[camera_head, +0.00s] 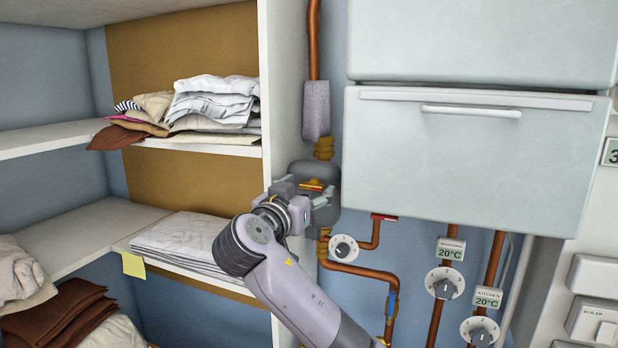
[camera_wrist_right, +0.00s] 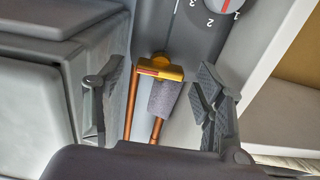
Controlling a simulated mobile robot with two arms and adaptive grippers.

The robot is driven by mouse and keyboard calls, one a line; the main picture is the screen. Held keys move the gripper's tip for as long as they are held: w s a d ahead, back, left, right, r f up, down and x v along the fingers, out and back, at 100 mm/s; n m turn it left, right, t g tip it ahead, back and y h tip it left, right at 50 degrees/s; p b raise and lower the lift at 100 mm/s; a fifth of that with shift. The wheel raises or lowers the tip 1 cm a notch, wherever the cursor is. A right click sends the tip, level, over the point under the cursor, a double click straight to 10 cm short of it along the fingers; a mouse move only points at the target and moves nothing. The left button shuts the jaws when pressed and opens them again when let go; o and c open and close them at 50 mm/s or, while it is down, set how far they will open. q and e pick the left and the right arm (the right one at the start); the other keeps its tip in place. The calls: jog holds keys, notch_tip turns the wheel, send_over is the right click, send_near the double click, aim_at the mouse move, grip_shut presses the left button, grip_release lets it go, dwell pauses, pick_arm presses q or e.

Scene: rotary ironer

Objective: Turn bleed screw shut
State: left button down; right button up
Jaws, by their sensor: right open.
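A yellow bar-shaped handle with a red mark, seemingly the bleed screw (camera_head: 314,184), sits on the front of a dark grey housing (camera_head: 325,172) on the pipe. In the right wrist view the yellow handle (camera_wrist_right: 160,70) appears between the two fingers, apart from both. My right gripper (camera_head: 306,192) is open in front of the housing and covers part of it. In the wrist view its fingers (camera_wrist_right: 160,98) stand wide on either side, holding nothing. Whether the fingertips reach the handle's depth I cannot tell. My left gripper is not in view.
A shelf upright (camera_head: 283,100) stands close left of the housing, with folded laundry (camera_head: 212,105) on the shelves. A large grey-white cabinet (camera_head: 480,160) is to the right. Copper pipes (camera_head: 360,270) and numbered dials (camera_head: 343,248) lie below right.

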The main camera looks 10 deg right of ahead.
jog(key=shift+w+d, duration=0.4)
jog(key=shift+w, duration=0.2)
jog(key=shift+c, duration=0.5)
jog(key=c, duration=1.1)
